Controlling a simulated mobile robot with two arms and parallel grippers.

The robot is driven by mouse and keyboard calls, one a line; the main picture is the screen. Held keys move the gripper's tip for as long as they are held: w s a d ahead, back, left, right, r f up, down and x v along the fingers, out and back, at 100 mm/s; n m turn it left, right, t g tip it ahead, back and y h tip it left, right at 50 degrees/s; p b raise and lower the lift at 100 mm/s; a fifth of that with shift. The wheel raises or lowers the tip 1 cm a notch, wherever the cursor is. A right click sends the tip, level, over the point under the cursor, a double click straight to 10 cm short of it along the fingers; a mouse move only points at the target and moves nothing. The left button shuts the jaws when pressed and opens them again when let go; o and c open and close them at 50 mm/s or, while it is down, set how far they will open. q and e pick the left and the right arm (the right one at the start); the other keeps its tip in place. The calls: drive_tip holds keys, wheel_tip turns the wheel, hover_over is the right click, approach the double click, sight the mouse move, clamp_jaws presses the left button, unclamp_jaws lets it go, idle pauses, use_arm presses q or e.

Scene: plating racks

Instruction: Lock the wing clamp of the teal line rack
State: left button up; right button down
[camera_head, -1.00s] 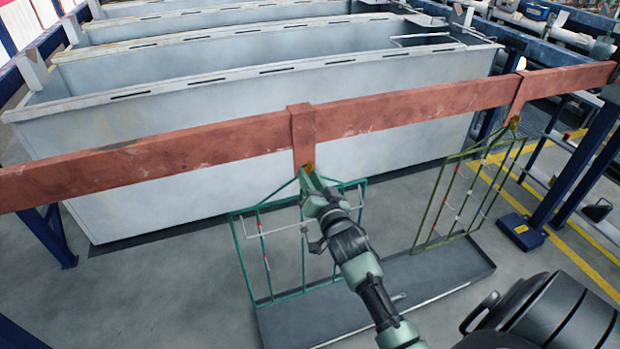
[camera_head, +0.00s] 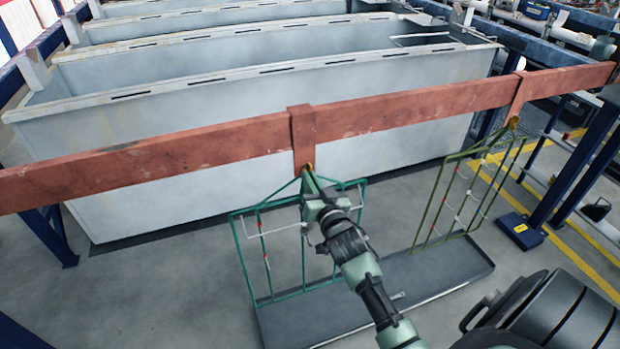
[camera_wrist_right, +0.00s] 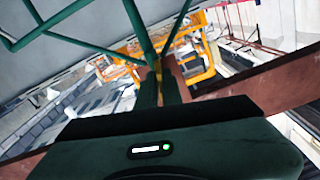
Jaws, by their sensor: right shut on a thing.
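The teal line rack (camera_head: 243,255) hangs from the copper-coloured bar (camera_head: 215,147) on the hook bracket (camera_head: 303,130). Its small brass-yellow wing clamp (camera_head: 308,168) shows at the top of the rack, against the bar's lower edge. My right gripper (camera_head: 311,183) reaches up to it from the front and is shut on the clamp. In the right wrist view, the two dark fingers (camera_wrist_right: 159,88) stand close on either side of the yellow clamp (camera_wrist_right: 159,70); most of it is hidden. Whether it is locked cannot be told. My left gripper is out of view.
An olive rack (camera_head: 428,205) hangs from the same bar to the right. A grey drip tray (camera_head: 440,282) lies below both racks. White tanks (camera_head: 200,195) stand behind the bar. A blue post (camera_head: 585,155) stands at the right. Floor left of the tray is clear.

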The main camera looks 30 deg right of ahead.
drive_tip(key=shift+n, duration=1.6)
drive_tip(key=c, duration=1.6)
unclamp_jaws()
drive_tip(key=shift+s, duration=0.1)
drive_tip(key=b+v, duration=0.1)
drive_tip(key=v, duration=0.6)
drive_tip(key=shift+s, duration=0.35)
drive_tip(key=shift+a+f, duration=0.1)
drive_tip(key=shift+f, duration=0.05)
